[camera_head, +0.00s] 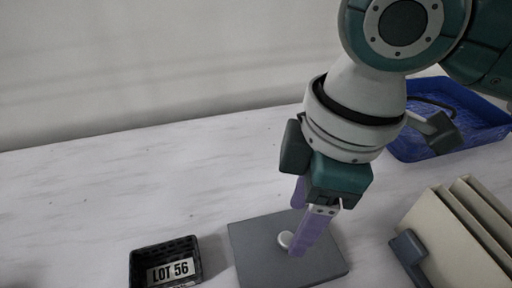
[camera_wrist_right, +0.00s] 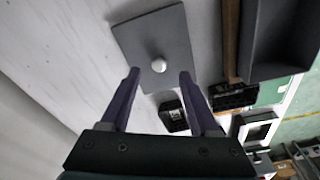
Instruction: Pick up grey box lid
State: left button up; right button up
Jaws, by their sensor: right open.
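The grey box lid (camera_head: 252,250) is a flat grey plate with a round white knob (camera_head: 286,239), lying on the marbled table near the front centre of the head view. It also shows in the right wrist view (camera_wrist_right: 138,38), with its knob (camera_wrist_right: 158,64) ahead of the fingers. My right gripper (camera_head: 301,222) points down over the lid with its purple fingers near the knob. In the right wrist view my right gripper (camera_wrist_right: 160,78) is open, with a gap between the fingers and nothing held. One finger partly hides the knob in the head view. My left gripper is not in view.
A black basket (camera_head: 166,262) labelled LOT 56 stands left of the lid. A rack of cream panels (camera_head: 455,235) stands at right, and a blue tray (camera_head: 400,148) lies behind it. The table (camera_head: 100,190) is clear at the left and back.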

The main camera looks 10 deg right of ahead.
aim_at(287, 238)
jog(key=f, duration=0.3)
jog(key=f+b, duration=0.1)
jog(key=shift+w+a+f, duration=0.15)
jog(key=shift+a+f, duration=0.25)
grip_shut()
